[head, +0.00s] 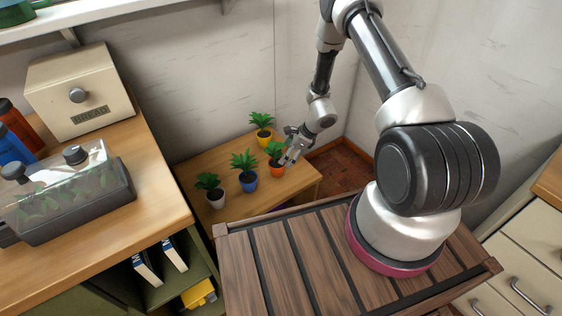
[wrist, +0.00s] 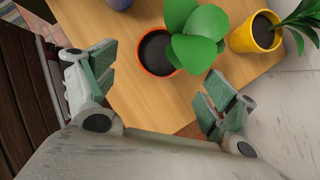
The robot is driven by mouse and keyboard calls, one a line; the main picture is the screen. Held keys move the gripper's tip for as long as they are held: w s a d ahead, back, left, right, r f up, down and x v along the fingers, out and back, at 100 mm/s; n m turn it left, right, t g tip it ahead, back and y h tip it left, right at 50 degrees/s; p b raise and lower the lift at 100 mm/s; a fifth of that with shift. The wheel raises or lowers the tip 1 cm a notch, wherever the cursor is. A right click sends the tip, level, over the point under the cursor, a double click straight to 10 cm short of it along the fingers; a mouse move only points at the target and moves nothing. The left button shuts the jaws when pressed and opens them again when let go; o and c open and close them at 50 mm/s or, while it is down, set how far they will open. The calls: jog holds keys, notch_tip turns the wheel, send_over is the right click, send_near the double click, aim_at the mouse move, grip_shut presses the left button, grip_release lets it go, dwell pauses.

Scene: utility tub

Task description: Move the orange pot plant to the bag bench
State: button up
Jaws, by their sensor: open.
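The orange pot plant (head: 276,166) stands upright on a low wooden table at the back, with green leaves above its rim. In the wrist view the orange pot (wrist: 153,62) shows its dark soil, and broad leaves cover its right side. My gripper (head: 291,150) is beside the plant, on its right in the head view. In the wrist view my gripper (wrist: 160,92) is open, with its fingers apart and the pot beyond the gap between them. Nothing is between the fingertips. I cannot tell which surface is the bag bench.
A yellow pot plant (head: 264,137), a blue pot plant (head: 247,180) and a white pot plant (head: 215,196) stand close by on the wooden table (head: 294,185). A counter (head: 150,205) with a bread box (head: 85,88) and a clear-lidded container (head: 75,190) is at left.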

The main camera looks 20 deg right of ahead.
jog(key=s+r+n, duration=0.2)
jog(key=r+n, duration=0.2)
jog(key=r, duration=0.8)
jog(key=s+d+r+n, duration=0.1)
jog(key=s+r+n, duration=0.15)
jog(key=r, duration=0.85)
jog(key=s+r+n, duration=0.1)
jog(key=r+n, duration=0.4)
jog(key=r, duration=0.7)
jog(key=s+d+r+n+h, duration=0.15)
jog(key=s+r+n, duration=0.35)
jog(key=s+r, duration=0.6)
jog(key=s+d+r+n+h, duration=0.2)
jog(key=s+d+r+n, duration=0.1)
jog(key=s, duration=0.5)
jog(key=s+d+r+n+t+h, duration=0.1)
jog(key=s+d+r+n+h, duration=0.1)
jog(key=s+d+r+n, duration=0.2)
jog(key=s+d, duration=0.1)
jog(key=s, duration=0.2)
jog(key=shift+s, duration=0.35)
